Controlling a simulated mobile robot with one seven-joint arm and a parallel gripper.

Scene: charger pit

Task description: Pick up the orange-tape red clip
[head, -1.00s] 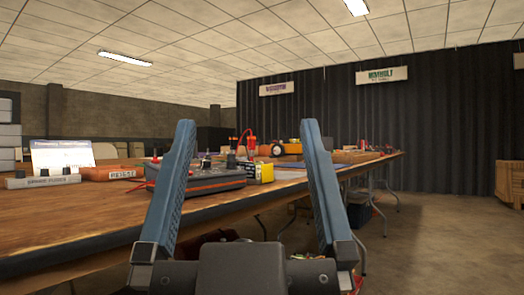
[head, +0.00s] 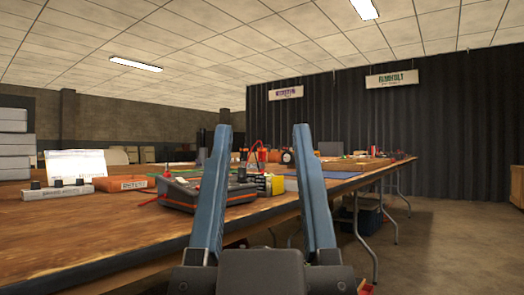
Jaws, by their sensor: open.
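My gripper (head: 261,130) points forward with its two blue fingers apart and nothing between them. More red upright pieces with a thin red cable (head: 260,152) stand just behind. All are well beyond the fingertips. I cannot make out orange tape on any of them, so I cannot tell which is the named clip. A grey charger box with an orange stripe (head: 180,194) is partly hidden behind the left finger.
The wooden bench (head: 100,225) runs from the left to the back right. On it are a white knobbed strip (head: 57,192), an orange labelled box (head: 120,183) and a white panel (head: 76,165). Several items crowd the far end. Open floor (head: 450,240) lies at right.

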